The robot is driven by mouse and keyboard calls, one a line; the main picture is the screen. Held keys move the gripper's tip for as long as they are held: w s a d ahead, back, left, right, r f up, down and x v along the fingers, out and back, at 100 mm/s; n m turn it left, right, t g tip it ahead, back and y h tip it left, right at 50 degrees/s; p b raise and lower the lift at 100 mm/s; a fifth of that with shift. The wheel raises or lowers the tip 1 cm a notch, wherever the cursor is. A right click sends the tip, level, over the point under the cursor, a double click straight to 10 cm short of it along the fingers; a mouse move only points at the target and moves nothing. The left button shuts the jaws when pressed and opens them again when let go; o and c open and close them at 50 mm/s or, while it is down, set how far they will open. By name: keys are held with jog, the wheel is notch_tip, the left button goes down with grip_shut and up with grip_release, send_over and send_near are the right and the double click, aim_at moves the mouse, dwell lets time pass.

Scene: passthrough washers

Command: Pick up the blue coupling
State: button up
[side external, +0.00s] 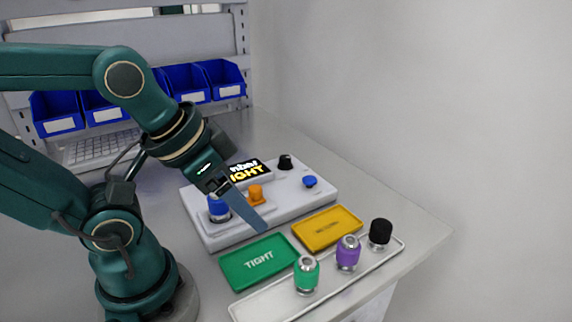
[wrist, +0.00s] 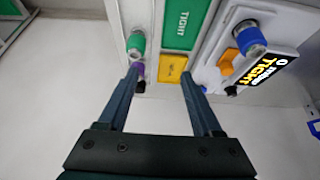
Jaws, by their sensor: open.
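The blue coupling (side external: 218,208) stands upright at the left end of the light grey test box (side external: 213,237), on a metallic collar. In the wrist view the blue coupling (wrist: 249,37) lies to the upper right, outside the space between my fingers. My gripper (side external: 262,229) is open, its long fingers slanting down in front of the box; one finger mostly hides the other in the side view. In the wrist view nothing sits between the fingertips of my gripper (wrist: 160,73). My fingers do not appear to touch the coupling.
An orange knob (side external: 255,192), a lit display, a black knob (side external: 286,162) and a small blue button (side external: 310,182) are on the box. Green (side external: 258,263) and yellow (side external: 326,228) trays lie in front. A white tray (side external: 258,303) holds green, purple and black couplings.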

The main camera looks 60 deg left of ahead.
dwell(0.4)
jog(key=o, duration=0.3)
